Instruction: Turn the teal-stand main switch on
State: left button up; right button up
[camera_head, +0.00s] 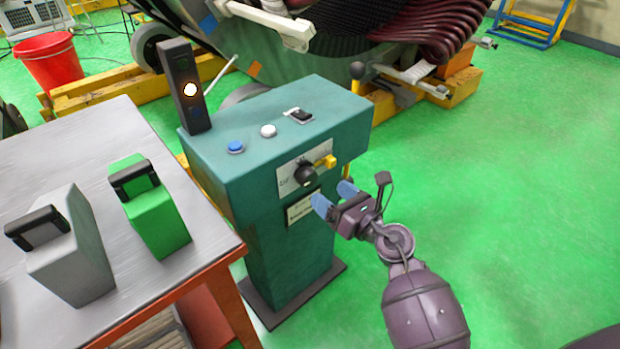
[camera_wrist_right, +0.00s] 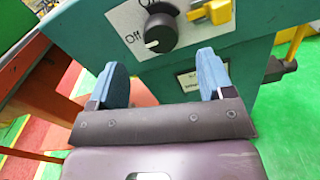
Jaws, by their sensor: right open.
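The teal stand (camera_head: 262,180) stands upright beside the table. On its front face is a white plate with a black rotary main switch (camera_head: 305,175), which also shows in the right wrist view (camera_wrist_right: 160,32). The knob's white mark points down and left, near the word "Off"; "On" is printed above it. A yellow piece (camera_head: 326,161) sits at the plate's right side. My right gripper (camera_head: 334,197) is open and empty, just in front of and below the knob, apart from it. Its two blue fingertips also show in the right wrist view (camera_wrist_right: 162,85). My left gripper is not in view.
The stand's top has a blue button (camera_head: 236,147), a white button (camera_head: 268,131), a small black switch (camera_head: 299,115) and a light tower (camera_head: 185,88) with an orange-white lamp lit. A table (camera_head: 150,105) with a grey box (camera_head: 72,250) and green box (camera_head: 155,212) is left. Green floor at right is clear.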

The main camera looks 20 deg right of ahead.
aim_at(311, 179)
jog(key=x, duration=0.6)
jog(key=shift+f+b, duration=0.1)
jog(key=shift+b, duration=0.25)
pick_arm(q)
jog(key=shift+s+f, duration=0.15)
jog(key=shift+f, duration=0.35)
pick_arm(e)
jog(key=shift+w+a, duration=0.2)
jog(key=shift+w, duration=0.45)
